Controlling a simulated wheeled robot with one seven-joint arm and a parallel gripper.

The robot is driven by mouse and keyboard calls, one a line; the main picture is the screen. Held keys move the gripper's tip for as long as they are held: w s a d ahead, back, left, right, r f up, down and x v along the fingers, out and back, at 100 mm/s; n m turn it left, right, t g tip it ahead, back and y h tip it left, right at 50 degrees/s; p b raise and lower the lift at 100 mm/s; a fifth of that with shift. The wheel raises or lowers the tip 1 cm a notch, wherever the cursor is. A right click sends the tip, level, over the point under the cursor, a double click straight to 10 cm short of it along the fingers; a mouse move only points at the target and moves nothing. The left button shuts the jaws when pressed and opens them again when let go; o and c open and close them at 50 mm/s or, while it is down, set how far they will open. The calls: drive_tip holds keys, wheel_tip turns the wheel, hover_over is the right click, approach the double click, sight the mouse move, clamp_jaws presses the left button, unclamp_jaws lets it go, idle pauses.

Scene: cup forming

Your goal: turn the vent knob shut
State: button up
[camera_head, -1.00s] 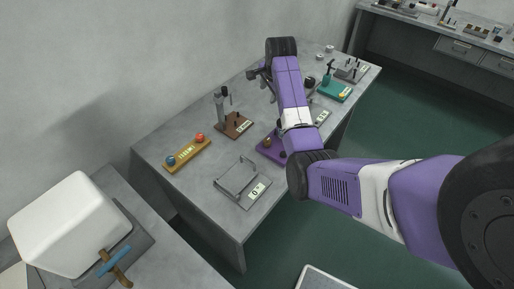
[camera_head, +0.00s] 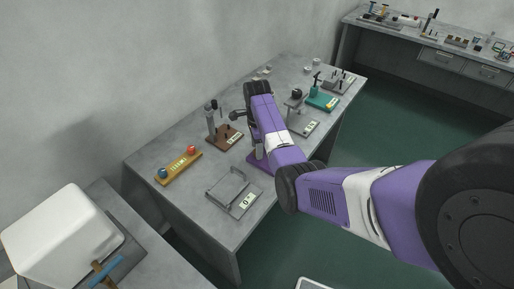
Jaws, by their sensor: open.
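My gripper (camera_head: 238,114) shows only in part, as a dark shape beside the wrist at the far end of my purple arm. It is open, and its fingertips are not clear. It is above the middle of the long grey table, close to a brown stand (camera_head: 224,137) with a grey post. A purple base (camera_head: 262,166) lies under my arm and is largely hidden by it. No vent knob can be picked out for certain; small knobs on the purple base are covered by my arm.
A yellow board (camera_head: 178,166) with a blue and a red ball, a grey frame (camera_head: 234,190) and a teal stand (camera_head: 322,102) are on the table (camera_head: 150,150). A white box (camera_head: 60,235) stands at lower left. Green floor is open at right.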

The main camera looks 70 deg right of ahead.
drive_tip(key=shift+f, duration=0.35)
clamp_jaws()
